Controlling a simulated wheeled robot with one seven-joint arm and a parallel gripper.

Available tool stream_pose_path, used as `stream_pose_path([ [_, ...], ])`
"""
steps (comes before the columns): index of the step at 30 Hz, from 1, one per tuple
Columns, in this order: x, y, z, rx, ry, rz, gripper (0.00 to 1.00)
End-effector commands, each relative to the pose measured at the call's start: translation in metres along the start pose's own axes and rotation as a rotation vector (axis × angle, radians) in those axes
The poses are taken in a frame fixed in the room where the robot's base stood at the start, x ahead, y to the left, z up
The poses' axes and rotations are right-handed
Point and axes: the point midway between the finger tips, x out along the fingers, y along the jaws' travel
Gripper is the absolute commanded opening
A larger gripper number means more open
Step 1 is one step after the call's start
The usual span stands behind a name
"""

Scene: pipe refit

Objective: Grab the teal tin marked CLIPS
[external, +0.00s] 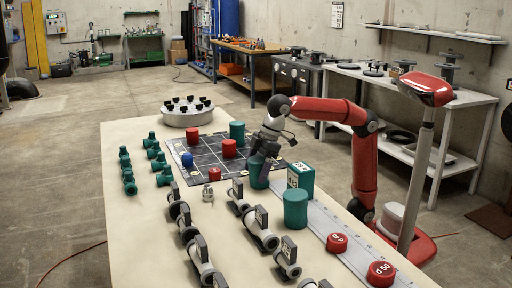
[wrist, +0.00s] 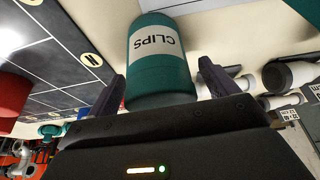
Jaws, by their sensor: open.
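The teal tin marked CLIPS (wrist: 160,60) has a white label with dark letters. In the wrist view it lies between the two fingers of my gripper (wrist: 162,75), with a gap visible at each side near the fingertips. My gripper is open and not closed on it. In the external view my gripper (external: 266,167) points down over a teal tin (external: 255,180) at the right edge of the dark grid board. The gripper hides part of that tin, and its label cannot be read there.
A teal box (external: 300,176) and a teal cylinder (external: 295,210) stand close to the right. Grey pipe fittings (external: 260,230) lie in front. The dark grid board (external: 207,163) holds red, blue and teal cylinders. Red discs (external: 381,273) lie on a pale strip.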

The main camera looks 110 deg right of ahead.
Motion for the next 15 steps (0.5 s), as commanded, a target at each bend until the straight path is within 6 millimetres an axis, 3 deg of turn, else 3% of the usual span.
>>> stream_pose_path([
  [4,-0.0004,-0.0001,-0.0001,0.0,0.0,0.0,0.86],
  [15,-0.0007,-0.0001,-0.0001,0.0,0.0,0.0,0.37],
])
